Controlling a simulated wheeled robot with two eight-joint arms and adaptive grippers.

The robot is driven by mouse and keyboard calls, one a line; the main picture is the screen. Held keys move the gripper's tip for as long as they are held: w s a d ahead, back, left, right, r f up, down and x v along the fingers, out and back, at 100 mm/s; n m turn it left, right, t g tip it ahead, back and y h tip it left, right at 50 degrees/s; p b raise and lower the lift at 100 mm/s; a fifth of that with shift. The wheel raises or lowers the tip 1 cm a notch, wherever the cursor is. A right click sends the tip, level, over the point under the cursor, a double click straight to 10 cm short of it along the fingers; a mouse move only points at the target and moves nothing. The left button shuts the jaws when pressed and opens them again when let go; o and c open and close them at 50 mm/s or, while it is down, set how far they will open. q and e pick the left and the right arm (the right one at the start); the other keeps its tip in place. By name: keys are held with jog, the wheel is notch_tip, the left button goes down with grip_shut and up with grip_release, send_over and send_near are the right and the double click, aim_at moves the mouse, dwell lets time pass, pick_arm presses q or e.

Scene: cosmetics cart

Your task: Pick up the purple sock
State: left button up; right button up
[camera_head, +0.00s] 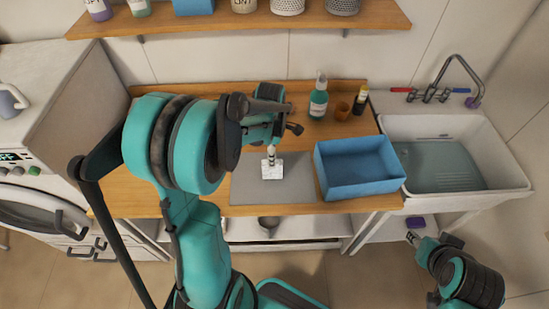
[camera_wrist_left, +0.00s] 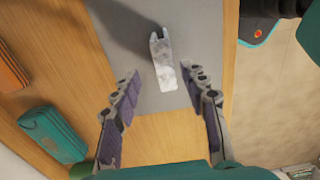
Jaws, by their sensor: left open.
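I cannot make out a purple sock for certain in either view. In the head view my left arm partly hides that gripper.
A blue bin (camera_head: 385,186) stands on the wooden counter (camera_head: 188,206), right of the grey mat (camera_head: 300,197). A teal bottle (camera_head: 318,100) and small containers stand behind.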

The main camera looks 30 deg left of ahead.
aim_at(272, 171)
pick_arm(q)
jog(key=shift+f, duration=0.5)
jog(key=shift+s+d+f+b, duration=0.1)
jog(key=shift+s+b, duration=0.05)
jog(key=shift+b, duration=0.3)
jog(key=shift+f, duration=0.25)
jog(key=f+b, duration=0.1)
jog(key=f, duration=0.2)
jog(key=f+b, duration=0.1)
jog(key=f, duration=0.2)
jog(key=shift+s+d+f, duration=0.1)
jog(key=shift+d+f, duration=0.1)
jog(key=shift+f, duration=0.45)
jog(key=shift+r, duration=0.1)
jog(key=shift+c, duration=0.6)
grip_shut()
